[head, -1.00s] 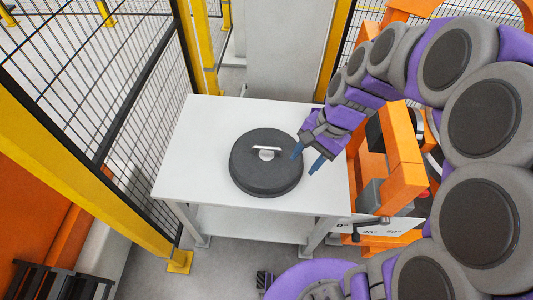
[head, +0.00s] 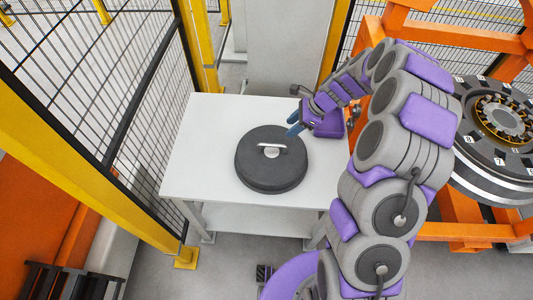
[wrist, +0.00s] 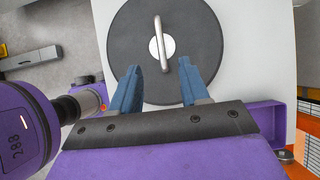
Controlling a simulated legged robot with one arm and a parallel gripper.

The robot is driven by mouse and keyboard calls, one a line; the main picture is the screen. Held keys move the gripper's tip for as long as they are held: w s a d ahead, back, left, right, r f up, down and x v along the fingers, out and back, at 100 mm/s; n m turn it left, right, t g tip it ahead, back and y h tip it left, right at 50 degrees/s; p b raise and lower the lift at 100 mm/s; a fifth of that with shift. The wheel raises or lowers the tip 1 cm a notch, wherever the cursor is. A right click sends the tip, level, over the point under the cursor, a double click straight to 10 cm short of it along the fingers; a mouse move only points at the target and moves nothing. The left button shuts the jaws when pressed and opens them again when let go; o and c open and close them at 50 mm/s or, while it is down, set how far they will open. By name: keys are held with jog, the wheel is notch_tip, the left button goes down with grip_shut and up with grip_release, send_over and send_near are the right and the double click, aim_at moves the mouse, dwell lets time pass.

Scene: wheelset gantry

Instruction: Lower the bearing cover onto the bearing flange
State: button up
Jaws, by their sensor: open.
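The bearing cover (head: 271,172) is a dark round disc with a light metal handle on top. It lies flat on the white table in the head view. In the wrist view the cover (wrist: 190,25) fills the upper middle, with its handle (wrist: 159,38) running nearly upright in the picture. My gripper (head: 296,128) is at the cover's upper right edge in the head view. In the wrist view its two blue fingers (wrist: 160,82) are apart, with nothing between them, short of the handle. A round flange (head: 503,118) with a golden bearing ring shows at the right, on the wheelset.
The white table (head: 205,140) has free room around the cover. A mesh fence (head: 100,80) with yellow posts stands at the left. The orange gantry frame (head: 465,233) stands at the right, behind my arm. A grey column (head: 290,45) rises behind the table.

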jog(key=b, duration=0.1)
send_near(271, 145)
notch_tip(271, 145, down, 2)
jog(key=d, duration=0.2)
jog(key=a+f, duration=0.1)
jog(key=a, duration=0.1)
jog(key=a+f, duration=0.2)
jog(key=a, duration=0.1)
jog(key=shift+w+a+f+b, duration=0.2)
jog(key=shift+w+a+b, duration=0.1)
notch_tip(271, 145, down, 3)
jog(key=shift+d+f+b, duration=0.1)
jog(key=shift+d+b, duration=0.05)
jog(key=shift+b, duration=0.4)
jog(key=shift+f, duration=0.2)
jog(key=shift+a, duration=0.85)
jog(key=shift+a+f, duration=0.1)
jog(key=shift+a, duration=0.4)
jog(key=shift+c, duration=1.8)
jog(key=shift+d, duration=1)
grip_shut()
jog(key=shift+a, duration=0.85)
jog(key=shift+d, duration=0.65)
jog(key=shift+a, duration=0.5)
jog(key=shift+d, duration=0.1)
